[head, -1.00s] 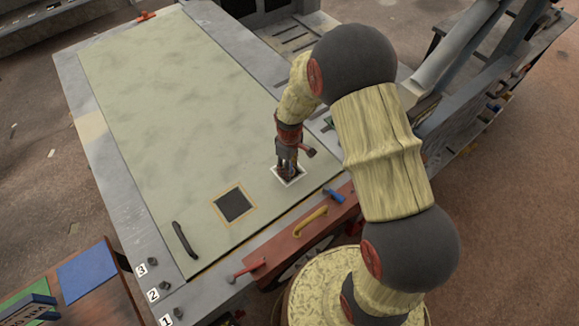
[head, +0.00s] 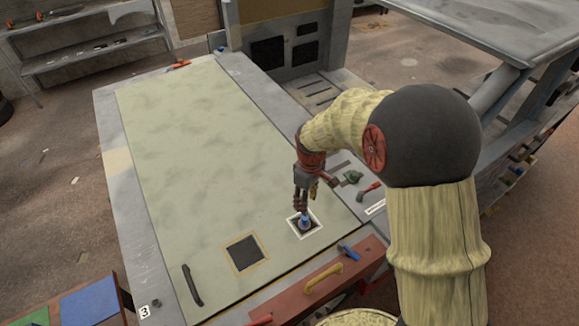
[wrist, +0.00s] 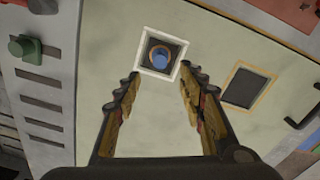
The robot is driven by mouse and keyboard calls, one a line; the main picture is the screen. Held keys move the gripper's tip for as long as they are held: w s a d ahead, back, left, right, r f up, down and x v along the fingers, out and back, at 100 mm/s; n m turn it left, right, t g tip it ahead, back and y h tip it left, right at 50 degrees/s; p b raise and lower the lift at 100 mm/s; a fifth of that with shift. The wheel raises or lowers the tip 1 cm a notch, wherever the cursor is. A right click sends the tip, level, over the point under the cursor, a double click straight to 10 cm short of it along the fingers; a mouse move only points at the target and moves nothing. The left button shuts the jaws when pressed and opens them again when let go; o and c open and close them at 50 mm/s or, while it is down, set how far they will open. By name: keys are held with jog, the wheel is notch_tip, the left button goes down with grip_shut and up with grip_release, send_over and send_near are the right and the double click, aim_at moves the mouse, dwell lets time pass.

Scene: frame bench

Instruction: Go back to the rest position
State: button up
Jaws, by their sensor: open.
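My gripper (head: 302,200) is open and empty above the pale green bench panel (head: 195,140). In the wrist view its two fingers (wrist: 158,92) stand wide apart with only the panel between them. A small blue knob-like piece (head: 305,222) sits in the white-framed dark square (head: 316,230), just below my fingertips in the head view. In the wrist view the blue piece (wrist: 160,58) lies beyond the fingertips, with a gap between. My arm reaches in from the right.
A tan-framed dark square (head: 246,253) and a black handle (head: 192,285) lie on the panel. A red tray (head: 300,300) at the front edge holds a yellow handle (head: 323,278) and a blue tool (head: 348,252). A green piece (head: 352,177) and a red-handled tool (head: 368,191) lie right.

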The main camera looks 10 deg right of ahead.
jog(key=s+r+m+t+b, duration=0.2)
jog(key=s+r+m+b, duration=0.2)
jog(key=s+b, duration=0.3)
jog(key=s+r+m+t+b, duration=0.3)
jog(key=s+r+b, duration=0.3)
jog(key=s, duration=0.8)
jog(key=shift+s+m+t+b, duration=0.3)
jog(key=shift+s+m+b, duration=0.1)
jog(key=shift+b, duration=0.85)
jog(key=shift+a, duration=0.1)
jog(key=shift+c, duration=0.5)
